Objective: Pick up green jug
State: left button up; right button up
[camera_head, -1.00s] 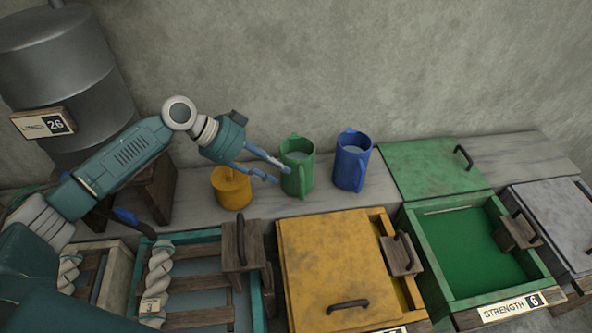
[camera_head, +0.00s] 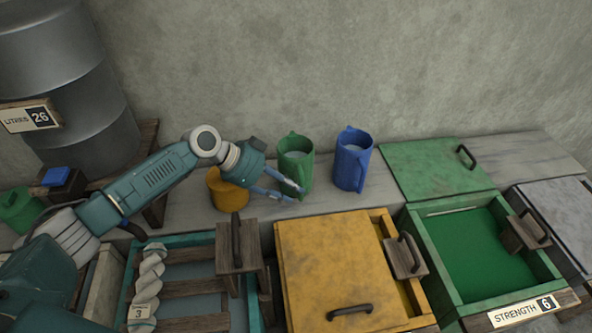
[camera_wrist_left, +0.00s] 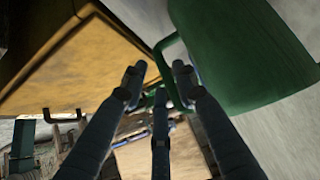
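The green jug (camera_head: 293,158) stands upright on the stone ledge in the head view, with liquid inside and its handle facing the front right. My left gripper (camera_head: 296,193) is at the jug's front, low by the handle. In the left wrist view the jug (camera_wrist_left: 245,50) fills the upper right. The left gripper (camera_wrist_left: 157,74) has its fingers apart there, with the thin green handle (camera_wrist_left: 157,52) running between the fingertips. I cannot tell whether any finger touches it. My right gripper is not in view.
A blue jug (camera_head: 352,160) stands just right of the green one. A yellow-orange jug (camera_head: 228,190) stands left, partly behind my gripper. Lidded yellow (camera_head: 335,262) and open green (camera_head: 470,250) boxes line the front. A metal barrel (camera_head: 70,80) stands at left. The wall is behind.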

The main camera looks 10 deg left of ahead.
aim_at(301, 196)
pick_arm(q)
jog(key=x, duration=0.4)
jog(key=shift+w+d+f+p, duration=0.1)
jog(key=shift+d+f+p, duration=0.2)
grip_shut()
jog(key=shift+w+r, duration=0.2)
jog(key=shift+r, duration=0.05)
